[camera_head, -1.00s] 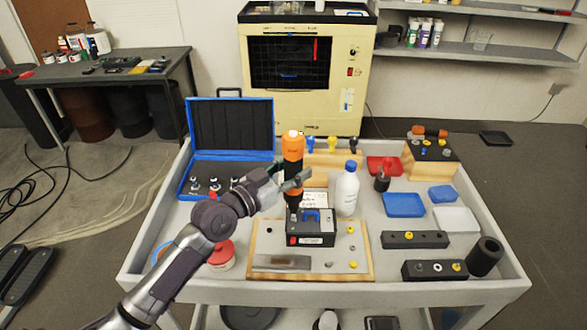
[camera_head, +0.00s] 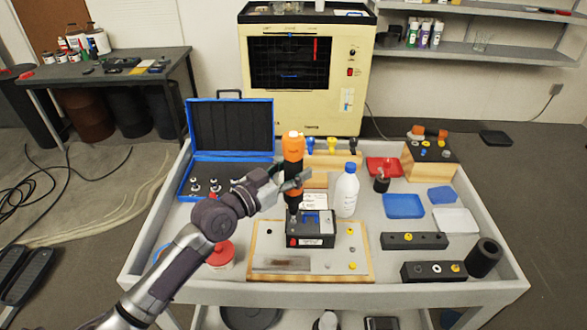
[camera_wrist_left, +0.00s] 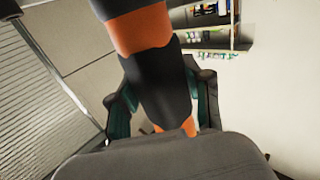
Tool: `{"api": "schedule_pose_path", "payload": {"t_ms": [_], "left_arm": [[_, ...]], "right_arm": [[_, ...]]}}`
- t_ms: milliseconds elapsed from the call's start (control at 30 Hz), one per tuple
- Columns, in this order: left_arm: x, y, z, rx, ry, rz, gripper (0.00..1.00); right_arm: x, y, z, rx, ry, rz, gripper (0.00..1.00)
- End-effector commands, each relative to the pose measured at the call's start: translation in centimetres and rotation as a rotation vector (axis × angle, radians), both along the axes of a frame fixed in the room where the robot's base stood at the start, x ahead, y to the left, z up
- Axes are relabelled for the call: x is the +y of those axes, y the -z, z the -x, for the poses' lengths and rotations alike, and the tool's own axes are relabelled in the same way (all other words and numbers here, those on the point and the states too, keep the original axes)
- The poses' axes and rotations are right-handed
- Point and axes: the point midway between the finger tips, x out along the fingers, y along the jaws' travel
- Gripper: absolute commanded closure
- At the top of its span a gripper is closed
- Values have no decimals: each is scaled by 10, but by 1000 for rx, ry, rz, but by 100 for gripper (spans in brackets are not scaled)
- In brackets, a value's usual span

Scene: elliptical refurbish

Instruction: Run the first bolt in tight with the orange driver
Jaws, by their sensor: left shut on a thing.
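The orange and black driver (camera_head: 293,148) stands upright in the head view. My left gripper (camera_head: 292,183) is shut around its black lower part, and the driver also fills the middle of the left wrist view (camera_wrist_left: 160,75) between the fingers. The driver's lower end comes down at the back left of a black block with a blue part (camera_head: 312,230). This block sits on a wooden board (camera_head: 340,268). The bolt under the driver is hidden, and I cannot tell whether the tip touches it. My right gripper is not in view.
A blue open case (camera_head: 228,157) with several bits stands at the back left. A white bottle (camera_head: 347,190) stands close to the driver's right. Blue trays (camera_head: 403,206), black blocks (camera_head: 414,240) and a black cylinder (camera_head: 484,258) take up the cart's right side.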

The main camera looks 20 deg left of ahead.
Motion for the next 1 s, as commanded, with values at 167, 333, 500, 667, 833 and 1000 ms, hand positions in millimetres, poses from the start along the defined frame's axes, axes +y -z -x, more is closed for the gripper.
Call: {"api": "schedule_pose_path", "payload": {"t_ms": [167,333,500,667,833,1000], "left_arm": [[0,-16,0,-9,-1,2,100],[0,-24,0,-10,-1,2,100],[0,-27,-1,-12,-2,2,100],[0,-39,-1,-12,-1,2,100],[0,-57,-1,-12,-2,2,100],[1,-73,-1,-12,-2,2,100]], "right_arm": [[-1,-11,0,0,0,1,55],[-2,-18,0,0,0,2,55],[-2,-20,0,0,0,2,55],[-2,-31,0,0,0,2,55],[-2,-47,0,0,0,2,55],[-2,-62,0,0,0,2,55]]}}
